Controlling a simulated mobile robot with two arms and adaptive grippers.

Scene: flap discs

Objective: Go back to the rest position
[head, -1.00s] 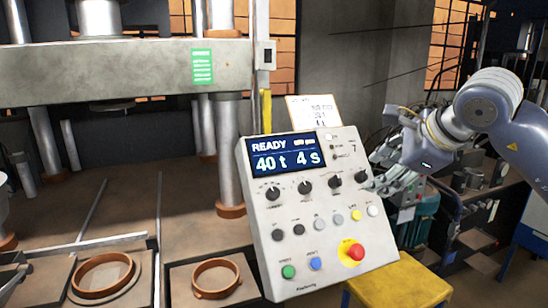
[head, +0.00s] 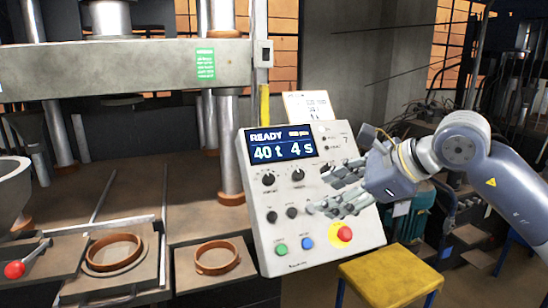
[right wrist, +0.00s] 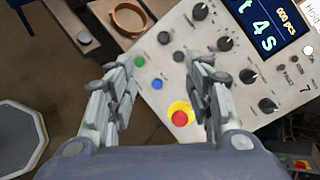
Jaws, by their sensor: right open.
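My right gripper (head: 335,190) is open and empty in front of the control panel (head: 262,220) in the head view, covering some of its knobs and buttons. The panel's screen (head: 282,146) reads READY, 40 t, 4 s. In the right wrist view, my right gripper (right wrist: 163,85) has its two fingers spread apart, with the red stop button (right wrist: 180,118) on its yellow ring showing between them. I cannot tell from the pictures whether the fingers touch the panel. My left gripper is not in view.
A press with a thick beam (head: 120,68) and steel columns stands at the left. Two brown rings (head: 114,252) (head: 217,258) sit on plates below it. A yellow stool (head: 388,275) stands right of the panel. Dark machinery and a teal motor lie behind my right arm.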

